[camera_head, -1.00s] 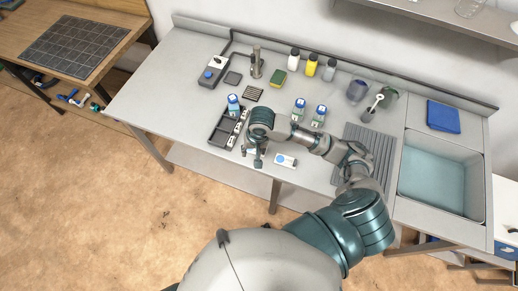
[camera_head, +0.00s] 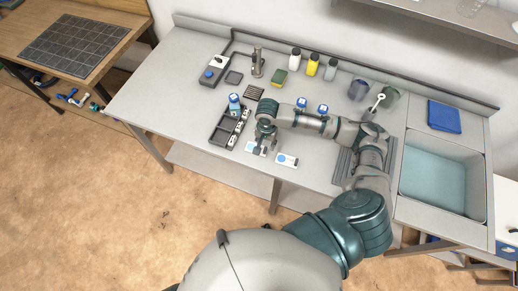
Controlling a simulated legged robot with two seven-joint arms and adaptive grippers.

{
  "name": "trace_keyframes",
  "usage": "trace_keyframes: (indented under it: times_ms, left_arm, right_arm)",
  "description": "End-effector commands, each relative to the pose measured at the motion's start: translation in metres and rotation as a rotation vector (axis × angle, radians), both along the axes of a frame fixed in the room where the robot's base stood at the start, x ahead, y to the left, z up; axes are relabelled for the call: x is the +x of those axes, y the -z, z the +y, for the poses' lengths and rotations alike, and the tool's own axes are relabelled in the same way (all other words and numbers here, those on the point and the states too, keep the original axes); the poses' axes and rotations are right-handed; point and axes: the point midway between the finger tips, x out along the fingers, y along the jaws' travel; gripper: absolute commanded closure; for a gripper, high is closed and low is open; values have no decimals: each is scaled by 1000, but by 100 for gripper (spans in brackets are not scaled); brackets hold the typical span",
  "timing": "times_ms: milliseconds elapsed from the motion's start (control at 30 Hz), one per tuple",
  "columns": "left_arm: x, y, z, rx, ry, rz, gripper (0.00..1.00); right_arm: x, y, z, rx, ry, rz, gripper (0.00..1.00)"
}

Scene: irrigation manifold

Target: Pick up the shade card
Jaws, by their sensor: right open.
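A small white card-like piece with a blue round mark (camera_head: 286,160) lies flat near the front edge of the bench. A second small white and blue piece (camera_head: 252,148) lies just left of it, partly hidden by my right gripper. I cannot tell from its markings which one is the shade card. My right gripper (camera_head: 262,151) is open and points down over the second piece, left of the round-marked one. Whether its fingers touch anything is too small to tell. My left gripper is out of view.
A black tray (camera_head: 219,133) with small white items stands left of the gripper, with a blue-capped bottle (camera_head: 234,103) at its back. Two more blue-capped bottles are partly behind my arm. A grey ribbed mat (camera_head: 343,168) and a sink (camera_head: 433,178) lie right.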

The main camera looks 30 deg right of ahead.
Motion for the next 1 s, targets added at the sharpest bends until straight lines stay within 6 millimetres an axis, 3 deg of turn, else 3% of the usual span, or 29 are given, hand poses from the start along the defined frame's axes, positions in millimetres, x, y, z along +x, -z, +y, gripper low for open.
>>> trace_keyframes:
  times_ms: [400, 667, 833, 867, 1000]
  left_arm:
    - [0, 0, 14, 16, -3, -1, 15]
    - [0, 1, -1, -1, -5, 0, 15]
    - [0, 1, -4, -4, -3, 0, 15]
    - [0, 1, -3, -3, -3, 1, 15]
    - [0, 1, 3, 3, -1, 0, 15]
  right_arm:
    - [7, 53, -5, 4, -1, 1, 57]
    - [7, 56, -3, 2, -1, 1, 57]
    - [7, 55, -1, 0, -1, 1, 96]
    - [7, 55, -1, 0, -1, 1, 100]
    - [7, 55, -2, 1, -2, 1, 100]
